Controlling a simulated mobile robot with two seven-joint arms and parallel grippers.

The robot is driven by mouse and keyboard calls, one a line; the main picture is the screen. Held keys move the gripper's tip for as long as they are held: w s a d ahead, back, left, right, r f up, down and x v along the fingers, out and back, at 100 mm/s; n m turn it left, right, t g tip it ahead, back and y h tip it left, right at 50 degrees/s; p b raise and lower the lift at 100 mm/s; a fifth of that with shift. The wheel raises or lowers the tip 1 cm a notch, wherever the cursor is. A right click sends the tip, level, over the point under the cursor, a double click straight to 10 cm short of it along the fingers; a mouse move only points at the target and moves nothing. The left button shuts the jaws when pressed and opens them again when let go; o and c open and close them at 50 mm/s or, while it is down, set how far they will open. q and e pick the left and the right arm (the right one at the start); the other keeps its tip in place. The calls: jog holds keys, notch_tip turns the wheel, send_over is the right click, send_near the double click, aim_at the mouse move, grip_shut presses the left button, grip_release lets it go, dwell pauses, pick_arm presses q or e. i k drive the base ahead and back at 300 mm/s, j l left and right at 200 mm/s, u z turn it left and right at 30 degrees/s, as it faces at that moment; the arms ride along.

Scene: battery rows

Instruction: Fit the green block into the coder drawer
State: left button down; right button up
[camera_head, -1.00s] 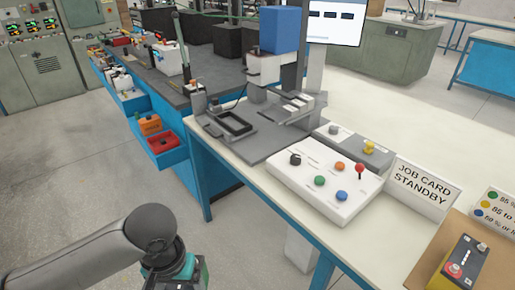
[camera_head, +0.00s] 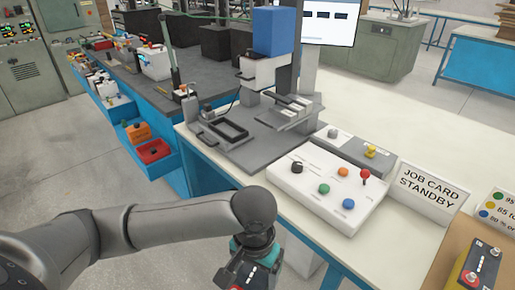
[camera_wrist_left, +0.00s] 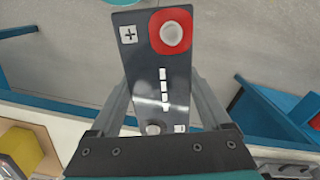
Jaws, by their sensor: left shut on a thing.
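My left gripper (camera_head: 262,272) is low at the bottom of the head view, in front of the bench edge. In the left wrist view its two fingers (camera_wrist_left: 162,95) are shut on a battery-like block (camera_wrist_left: 160,70). The block's dark grey top has a red-ringed terminal, a plus mark and white bars; its side colour is hidden, so I cannot tell that it is green. The coder machine (camera_head: 268,72) stands on the bench with a dark open frame, apparently the drawer (camera_head: 222,132), at its front left. The frame looks empty. My right gripper is not in view.
A white control box (camera_head: 325,190) with coloured buttons and a red lever stands right of the machine. A job card sign (camera_head: 428,190) and a yellow battery (camera_head: 478,268) are farther right. Blue bins (camera_head: 150,150) line the left bench. The bench front edge lies beyond my gripper.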

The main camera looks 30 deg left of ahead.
aim_at(227, 131)
jog(key=j+z, duration=0.4)
jog(key=j, duration=0.2)
jog(key=j+z, duration=0.4)
jog(key=j, duration=0.2)
jog(key=j+z, duration=0.1)
jog(key=j, duration=0.3)
jog(key=k+j+z, duration=0.15)
jog(key=j, duration=0.25)
jog(key=j+z, duration=0.1)
jog(key=j, duration=0.35)
jog(key=k+j, duration=0.1)
jog(key=j, duration=0.3)
jog(key=k+j, duration=0.1)
jog(key=j, duration=0.25)
jog(key=k+j, duration=0.1)
jog(key=j, duration=0.3)
